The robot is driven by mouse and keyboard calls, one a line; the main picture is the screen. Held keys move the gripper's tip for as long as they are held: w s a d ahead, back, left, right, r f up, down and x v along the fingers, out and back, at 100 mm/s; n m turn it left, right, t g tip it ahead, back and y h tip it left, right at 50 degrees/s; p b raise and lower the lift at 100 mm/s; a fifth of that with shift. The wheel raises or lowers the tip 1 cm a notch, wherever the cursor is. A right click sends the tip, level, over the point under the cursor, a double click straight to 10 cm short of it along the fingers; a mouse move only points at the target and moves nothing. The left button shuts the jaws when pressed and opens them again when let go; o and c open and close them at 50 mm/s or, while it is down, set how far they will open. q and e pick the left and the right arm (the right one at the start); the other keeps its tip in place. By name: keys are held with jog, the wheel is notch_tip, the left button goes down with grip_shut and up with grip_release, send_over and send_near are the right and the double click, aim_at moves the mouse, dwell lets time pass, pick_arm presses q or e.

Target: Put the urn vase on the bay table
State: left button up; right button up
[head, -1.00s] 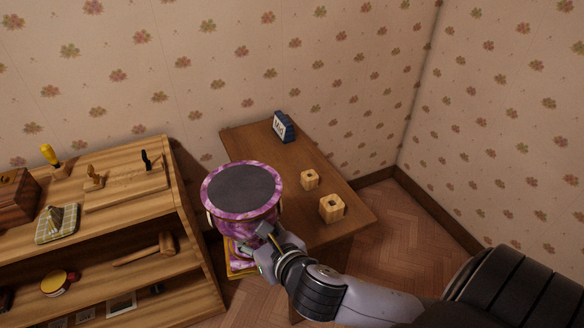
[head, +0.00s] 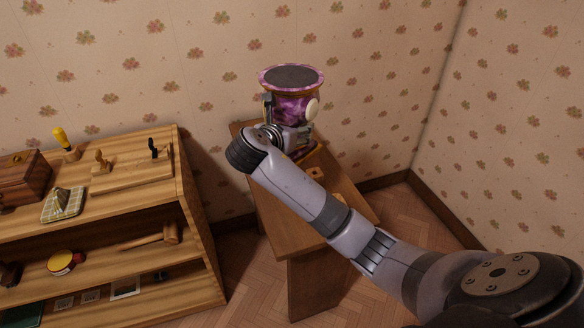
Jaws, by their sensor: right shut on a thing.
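The urn vase (head: 290,103) is purple and marbled, with a dark round top, gold trim and a pale disc on its side. It is upright at the far part of the brown bay table (head: 277,215). My right gripper (head: 292,133) is shut on the vase from the near side. My wrist and forearm hide part of its lower body and much of the tabletop. I cannot tell whether its base touches the table. My left gripper is out of view.
A wooden shelf (head: 190,215) with small items stands at the left, apart from the table. Patterned walls close off the back and right.

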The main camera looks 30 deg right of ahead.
jog(key=shift+w+d+r+m+h, duration=0.2)
jog(key=shift+d+r+m+h, duration=0.1)
jog(key=shift+r, duration=0.25)
jog(key=shift+f+b, duration=0.85)
jog(key=shift+f, duration=8.95)
jog(key=o, duration=1)
jog(key=shift+s+a+f, duration=0.1)
jog(key=shift+f, duration=0.2)
jog(key=shift+c, duration=0.2)
jog(key=o, duration=0.5)
jog(key=shift+r, duration=0.1)
jog(key=shift+c, duration=0.2)
